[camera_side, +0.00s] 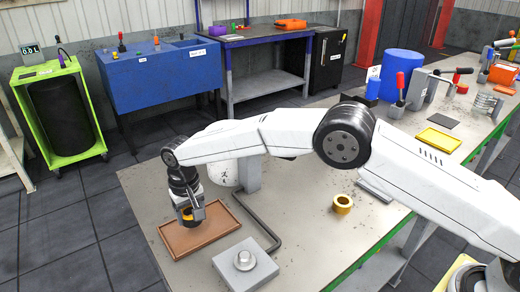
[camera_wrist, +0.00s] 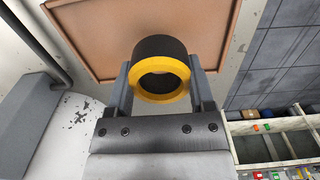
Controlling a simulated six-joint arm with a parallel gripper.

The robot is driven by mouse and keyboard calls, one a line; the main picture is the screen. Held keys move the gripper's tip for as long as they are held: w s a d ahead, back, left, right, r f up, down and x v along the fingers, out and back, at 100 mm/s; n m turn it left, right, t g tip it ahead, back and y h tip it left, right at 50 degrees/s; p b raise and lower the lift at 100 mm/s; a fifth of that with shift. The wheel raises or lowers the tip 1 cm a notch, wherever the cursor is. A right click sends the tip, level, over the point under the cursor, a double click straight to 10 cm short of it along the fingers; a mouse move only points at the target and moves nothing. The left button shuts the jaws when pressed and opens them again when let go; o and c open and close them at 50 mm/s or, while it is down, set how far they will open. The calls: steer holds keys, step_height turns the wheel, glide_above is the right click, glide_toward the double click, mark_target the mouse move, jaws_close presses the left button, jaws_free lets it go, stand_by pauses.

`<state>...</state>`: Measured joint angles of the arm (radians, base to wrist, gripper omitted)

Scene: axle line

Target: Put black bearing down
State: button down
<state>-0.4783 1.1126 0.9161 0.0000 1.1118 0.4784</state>
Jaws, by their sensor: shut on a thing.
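The black bearing (camera_wrist: 158,47) is a short black ring with a yellow face, seen in the wrist view between the two fingers. My gripper (camera_wrist: 160,82) is shut on it. The tray also lies behind the bearing in the wrist view (camera_wrist: 95,45). I cannot tell whether the bearing touches the tray. The tray looks otherwise empty.
A grey block with a round metal boss (camera_side: 245,263) stands right of the tray. A bent grey bar (camera_side: 268,232) lies behind it. A yellow tray (camera_side: 438,140) is at the far right. The bench's left edge is near.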

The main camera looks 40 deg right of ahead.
mark_target(194, 230)
steer(key=shift+w+f, duration=0.1)
steer(key=shift+f, duration=1.5)
steer(key=shift+f, duration=0.1)
jaws_free()
steer(key=shift+f, duration=0.1)
step_height(194, 230, up, 12)
steer(key=shift+r, duration=0.2)
